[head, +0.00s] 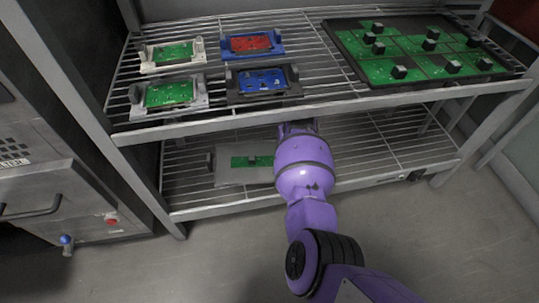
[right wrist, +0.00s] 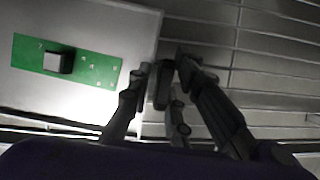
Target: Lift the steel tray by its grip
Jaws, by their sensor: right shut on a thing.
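The steel tray (head: 228,178) is a pale grey plate on the lower rack shelf, carrying a green circuit board (head: 242,161) with a dark block on it. The tray (right wrist: 60,105) also fills the left of the right wrist view. A dark grip (right wrist: 162,88) stands at its right edge, between the fingers of my right gripper (right wrist: 164,76), which is shut on it. In the head view my purple right arm hides the gripper and the tray's right end. A dark grip (head: 210,161) shows at the tray's left end. My left gripper is not in view.
The upper wire shelf (head: 215,121) is directly above, holding several small board holders (head: 170,54) and a large dark tray (head: 350,73) of green boards with dark blocks. A grey machine (head: 50,170) stands left.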

